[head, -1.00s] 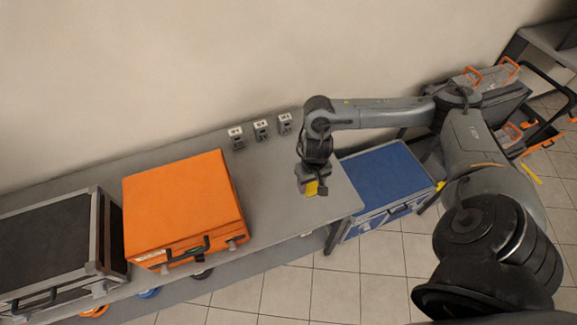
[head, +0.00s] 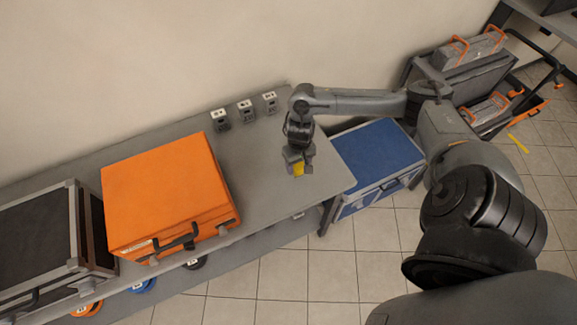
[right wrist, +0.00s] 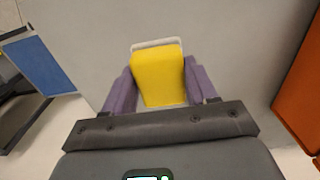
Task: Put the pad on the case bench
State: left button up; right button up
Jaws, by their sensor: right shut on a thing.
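The yellow pad (head: 299,169) is in my right gripper (head: 298,166), over the right end of the grey case bench (head: 257,160). In the right wrist view the pad (right wrist: 158,77) sits between the two purple fingers, which are shut on it. A pale rim shows at its far edge. The grey bench top (right wrist: 228,55) spreads beyond it. I cannot tell whether the pad touches the bench top. My left gripper is not in view.
An orange case (head: 165,190) and a dark case (head: 40,240) stand on the bench to the left. Several small grey devices (head: 246,110) line the back. A blue-topped case (head: 375,158) stands beyond the bench's right end. Bench top around the gripper is clear.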

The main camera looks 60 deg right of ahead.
jog(key=w+f, duration=0.1)
jog(key=w+d, duration=0.1)
jog(key=w+f, duration=0.1)
jog(key=w, duration=0.1)
jog(key=shift+d+f+b, duration=0.15)
jog(key=shift+f+b, duration=0.2)
jog(key=shift+b, duration=0.05)
jog(key=shift+f+b, duration=0.5)
jog(key=shift+f, duration=1.45)
jog(key=shift+f, duration=0.15)
jog(key=o, duration=1)
